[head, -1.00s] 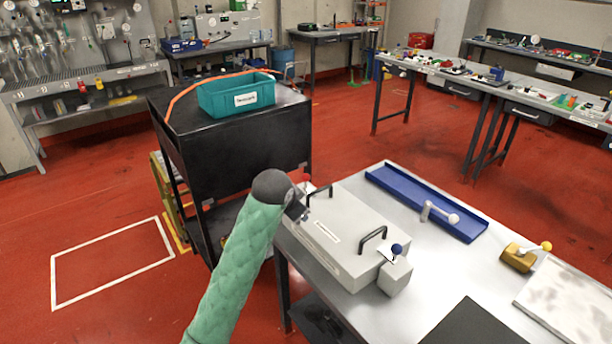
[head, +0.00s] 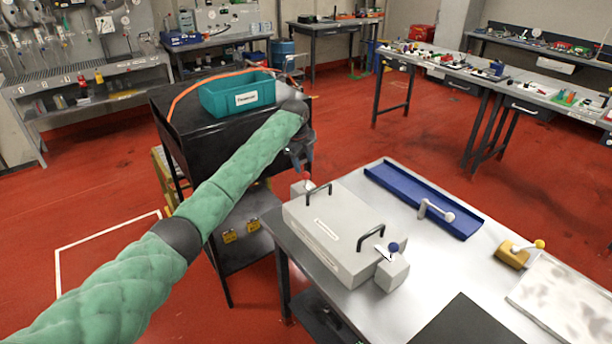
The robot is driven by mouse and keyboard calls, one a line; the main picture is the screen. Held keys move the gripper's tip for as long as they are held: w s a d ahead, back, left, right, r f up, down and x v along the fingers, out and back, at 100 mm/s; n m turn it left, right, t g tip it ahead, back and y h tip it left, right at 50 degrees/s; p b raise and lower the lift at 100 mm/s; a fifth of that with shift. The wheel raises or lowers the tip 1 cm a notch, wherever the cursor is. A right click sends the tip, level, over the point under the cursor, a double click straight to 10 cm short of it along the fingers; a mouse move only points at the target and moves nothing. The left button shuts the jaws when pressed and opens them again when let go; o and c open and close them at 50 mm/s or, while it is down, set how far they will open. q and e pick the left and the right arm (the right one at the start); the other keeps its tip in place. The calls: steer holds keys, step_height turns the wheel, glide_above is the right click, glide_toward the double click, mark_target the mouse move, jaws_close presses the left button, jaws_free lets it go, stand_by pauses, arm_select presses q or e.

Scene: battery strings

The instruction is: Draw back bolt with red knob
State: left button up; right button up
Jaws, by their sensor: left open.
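The bolt's red knob (head: 306,175) stands on a small light block (head: 301,188) at the far left end of a grey box (head: 322,240) on the metal table. My left gripper (head: 303,165) comes in from the left, points down and is open, just above or behind the red knob. Whether it touches the knob I cannot tell. The bolt itself is mostly hidden. A blue knob (head: 393,247) is on a similar block at the box's near right end. My right gripper is out of view.
The box has two black handles (head: 371,234). A blue channel (head: 425,200) with a white-knobbed lever, and a brass block (head: 513,254) with a yellow knob, lie to the right. A black cart (head: 215,140) with a teal bin (head: 237,93) stands behind my left arm.

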mark_target(305, 173)
arm_select(q)
steer(key=shift+f, duration=0.15)
steer(key=shift+w+d+f+p, duration=0.2)
steer(key=shift+f+p, duration=0.3)
steer(key=shift+f, duration=0.75)
steer(key=shift+w+d+f+p, duration=0.15)
steer(key=shift+f+p, duration=0.3)
steer(key=shift+f, duration=0.75)
steer(key=shift+w+d+f+p, duration=0.1)
steer(key=shift+w+f+p, duration=0.3)
steer(key=shift+f, duration=0.85)
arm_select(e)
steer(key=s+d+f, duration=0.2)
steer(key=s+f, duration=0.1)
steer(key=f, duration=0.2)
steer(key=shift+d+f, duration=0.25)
arm_select(q)
steer(key=shift+s, duration=0.15)
